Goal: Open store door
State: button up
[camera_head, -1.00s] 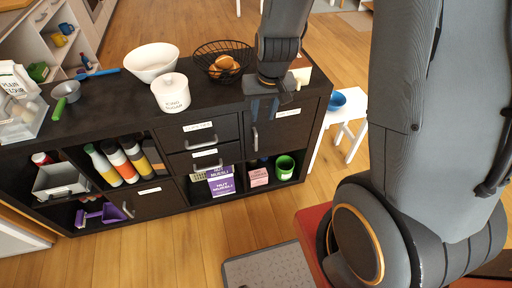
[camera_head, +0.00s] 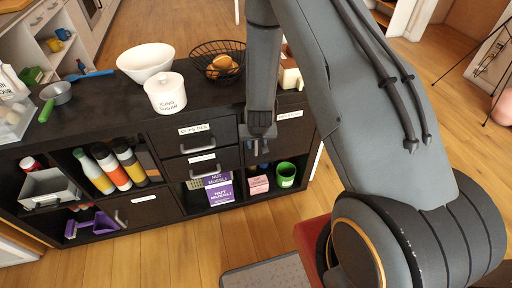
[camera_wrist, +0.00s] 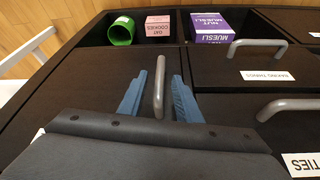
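A black door with a white label (camera_head: 290,115) fills the right end of the shelf unit's upper row and looks closed; I cannot read the label surely. Its grey bar handle stands upright near the door's left edge in the head view and shows clearly in the wrist view (camera_wrist: 159,88). My gripper (camera_head: 260,132) is in front of this door. In the wrist view, its two blue fingers (camera_wrist: 160,80) are apart, one on each side of the handle, with gaps between. The gripper hides part of the door and handle in the head view.
Two drawers (camera_head: 197,140) with bar handles adjoin the door on the left. Below are open cubbies with a purple muesli box (camera_head: 219,190), a pink cookies box (camera_head: 258,184) and a green cup (camera_head: 286,174). A sugar jar (camera_head: 166,94) and wire basket (camera_head: 216,62) stand on top.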

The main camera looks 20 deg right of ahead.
jog(key=shift+x, duration=2)
grip_shut()
jog(key=shift+s, duration=0.1)
